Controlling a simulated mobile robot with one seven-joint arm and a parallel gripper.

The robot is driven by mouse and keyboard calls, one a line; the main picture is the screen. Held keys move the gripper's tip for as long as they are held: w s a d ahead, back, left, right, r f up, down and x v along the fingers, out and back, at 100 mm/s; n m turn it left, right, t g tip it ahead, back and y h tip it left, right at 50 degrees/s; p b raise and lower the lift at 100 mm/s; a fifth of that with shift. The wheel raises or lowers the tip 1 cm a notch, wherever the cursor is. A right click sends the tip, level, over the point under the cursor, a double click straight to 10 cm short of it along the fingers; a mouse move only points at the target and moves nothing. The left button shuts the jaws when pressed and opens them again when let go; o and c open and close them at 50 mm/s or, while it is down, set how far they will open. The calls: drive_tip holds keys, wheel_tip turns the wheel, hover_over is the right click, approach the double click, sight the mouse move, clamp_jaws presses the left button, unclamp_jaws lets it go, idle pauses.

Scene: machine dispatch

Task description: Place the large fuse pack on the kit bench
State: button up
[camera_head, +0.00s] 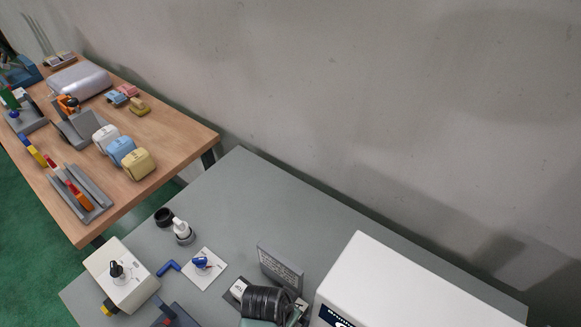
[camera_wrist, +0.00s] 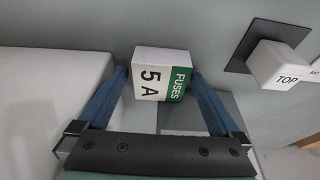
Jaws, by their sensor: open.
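A white box with a green band marked "FUSES" and "5 A" (camera_wrist: 152,82) is in the wrist view, between the tips of my gripper (camera_wrist: 160,75). The blue fingers are apart, one on each side of the box. I cannot tell whether either finger touches it. No second fuse pack shows beside it to compare sizes. In the head view I cannot make out this box. No label in view tells which surface is the kit bench; a grey bench (camera_head: 240,195) and a wooden table (camera_head: 185,133) both show.
A white block marked "TOP" (camera_wrist: 275,65) stands right of the box in the wrist view. On the grey bench are a large white case (camera_head: 400,285), an upright grey sign (camera_head: 280,268) and a switch box (camera_head: 122,275). The grey bench's back stretch is clear.

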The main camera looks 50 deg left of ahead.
drive_tip(key=shift+c, duration=0.3)
drive_tip(key=c, duration=1.3)
drive_tip(key=shift+c, duration=0.2)
drive_tip(key=shift+r, duration=0.1)
